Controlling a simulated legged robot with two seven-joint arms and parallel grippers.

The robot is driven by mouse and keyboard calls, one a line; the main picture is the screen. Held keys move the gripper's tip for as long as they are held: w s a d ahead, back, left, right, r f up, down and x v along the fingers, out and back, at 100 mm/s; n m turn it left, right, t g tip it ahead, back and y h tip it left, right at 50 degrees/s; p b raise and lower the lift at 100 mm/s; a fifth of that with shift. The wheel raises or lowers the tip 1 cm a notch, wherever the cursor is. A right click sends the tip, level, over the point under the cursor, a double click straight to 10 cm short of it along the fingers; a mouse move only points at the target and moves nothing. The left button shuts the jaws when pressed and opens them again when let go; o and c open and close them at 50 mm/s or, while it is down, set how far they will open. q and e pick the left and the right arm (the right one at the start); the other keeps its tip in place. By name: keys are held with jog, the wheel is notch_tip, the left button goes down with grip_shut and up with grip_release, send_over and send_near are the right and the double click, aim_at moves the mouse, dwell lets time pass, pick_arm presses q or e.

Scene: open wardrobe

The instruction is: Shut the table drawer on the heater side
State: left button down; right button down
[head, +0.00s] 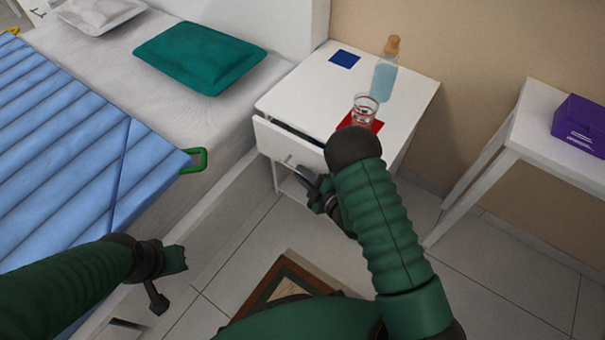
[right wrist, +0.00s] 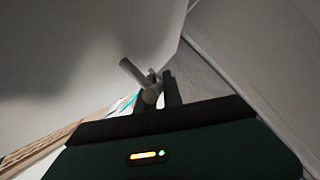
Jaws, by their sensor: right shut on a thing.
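The white bedside table (head: 300,90) stands between the bed and the wall. Its drawer (head: 275,144) is pulled partly out, with a dark gap behind the front panel. My right gripper (head: 313,183) is at the drawer front. In the right wrist view the drawer's grey handle (right wrist: 138,78) is between the fingers, and the gripper is shut on it. My own right arm hides part of the drawer and table. My left gripper (head: 180,260) is low beside the bed, away from the table; its jaw opening is unclear. No heater shows.
On the tabletop are a glass (head: 364,110) on a red mat (head: 374,124), a bottle (head: 385,72) and a blue square (head: 345,59). The bed (head: 75,130) is at left. A white side table (head: 535,135) with a purple box (head: 583,123) is at right. Tiled floor lies between.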

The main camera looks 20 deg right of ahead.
aim_at(312, 168)
jog(key=shift+s+f, duration=0.1)
jog(key=shift+f, duration=0.05)
dwell(0.3)
jog(key=w+d, duration=0.2)
jog(key=d, duration=0.1)
jog(key=shift+w+d, duration=0.2)
jog(key=shift+d, duration=0.1)
jog(key=c, duration=1.5)
grip_release()
jog(key=shift+w, duration=0.15)
